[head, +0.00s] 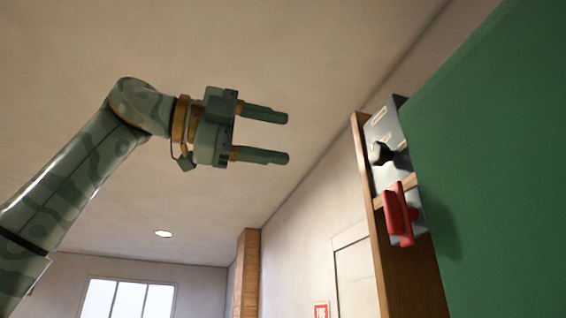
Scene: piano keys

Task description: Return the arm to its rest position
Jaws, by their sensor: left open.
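My left arm (75,175) comes in from the left edge and is raised, bent at the upper left. Its left gripper (288,138) points to the right, with its two fingers apart and nothing between them. It is in the air, apart from everything around it. My right gripper is not in view. No piano keys show in this view.
A large green surface (500,160) fills the right side. Beside it a wooden post or shelf edge (408,280) bears a grey box (380,125), a black knob (380,153) and a red object (399,215). A window (128,300) is at the lower left. Space around the gripper is clear.

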